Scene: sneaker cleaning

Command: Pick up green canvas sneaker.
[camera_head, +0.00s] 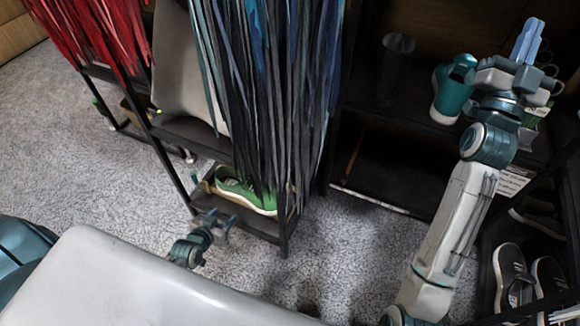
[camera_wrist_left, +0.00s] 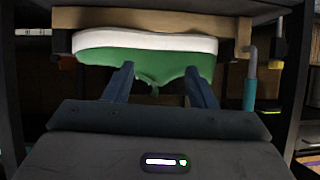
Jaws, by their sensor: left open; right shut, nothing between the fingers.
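A green canvas sneaker (camera_head: 246,194) with a white sole lies on a low rack shelf in the head view, partly covered by hanging dark strips. It also shows in the left wrist view (camera_wrist_left: 150,62), where it appears sole-up in the picture. My left gripper (camera_head: 222,222) is open and in front of the shelf, close to the sneaker. In the left wrist view its fingers (camera_wrist_left: 158,85) are apart, with their tips overlapping the green upper; contact cannot be told. My right gripper (camera_head: 528,40) is shut and empty, raised at the upper right, away from the sneaker.
The low shelf (camera_head: 260,226) has dark posts around the sneaker. Blue and black strips (camera_head: 270,90) hang above it, with red strips (camera_head: 95,35) further left. Dark sneakers (camera_head: 512,275) sit lower right.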

